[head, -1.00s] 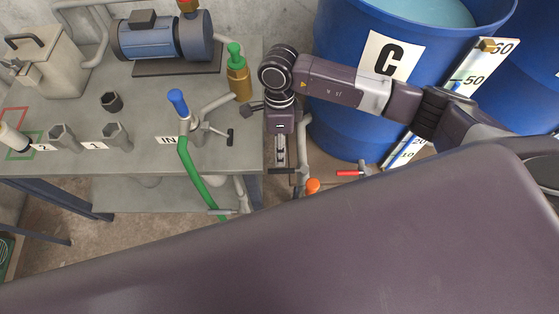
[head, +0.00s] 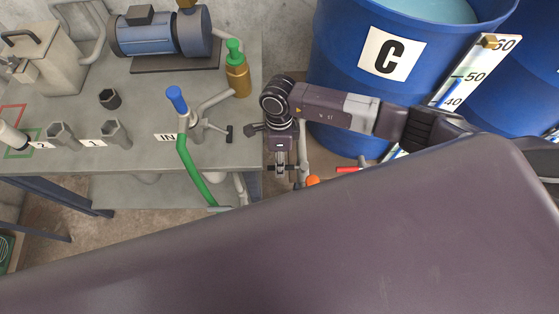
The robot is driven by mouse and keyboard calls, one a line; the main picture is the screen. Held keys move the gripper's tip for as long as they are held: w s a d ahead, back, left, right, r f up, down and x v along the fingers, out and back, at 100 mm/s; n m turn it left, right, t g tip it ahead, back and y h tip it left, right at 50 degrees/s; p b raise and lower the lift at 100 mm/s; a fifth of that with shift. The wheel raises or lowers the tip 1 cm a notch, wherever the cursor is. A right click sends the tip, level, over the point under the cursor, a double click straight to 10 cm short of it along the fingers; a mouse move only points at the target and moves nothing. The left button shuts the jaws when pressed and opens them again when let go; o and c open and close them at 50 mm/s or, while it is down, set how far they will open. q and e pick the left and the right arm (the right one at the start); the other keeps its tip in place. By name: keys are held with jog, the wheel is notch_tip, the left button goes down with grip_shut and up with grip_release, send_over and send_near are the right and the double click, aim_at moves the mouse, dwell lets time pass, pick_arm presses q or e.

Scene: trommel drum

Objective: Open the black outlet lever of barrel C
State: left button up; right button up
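Barrel C (head: 334,72) is the blue drum at the upper right, with a white label C (head: 391,54). My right arm reaches across its front from the right. My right gripper (head: 281,170) points down just left of the barrel's lower part, beside the bench's right edge. A small dark crossbar shows at its fingertips; I cannot tell whether this is the black outlet lever or part of the gripper. Whether the fingers are open or shut is too small to tell. My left gripper is not in view.
An orange knob (head: 313,181) and a red handle (head: 349,169) sit right of the gripper. The grey bench (head: 150,110) at left carries a blue pump (head: 152,38) and a blue-capped valve (head: 177,100) with green hose. A level scale (head: 474,68) stands against the barrel.

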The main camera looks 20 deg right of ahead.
grip_shut()
jog(key=shift+w, duration=0.1)
dwell(0.3)
jog(key=w+d+m+t+p, duration=0.1)
jog(key=d+m, duration=0.3)
jog(key=m, duration=0.5)
jog(key=w+d+m+t+y+p, duration=0.1)
jog(key=w+d+m+p, duration=0.1)
jog(key=d+m, duration=0.3)
jog(key=shift+w+d+m+t, duration=0.35)
jog(key=shift+w+m, duration=0.4)
jog(key=shift+m, duration=1.25)
jog(key=shift+r, duration=0.1)
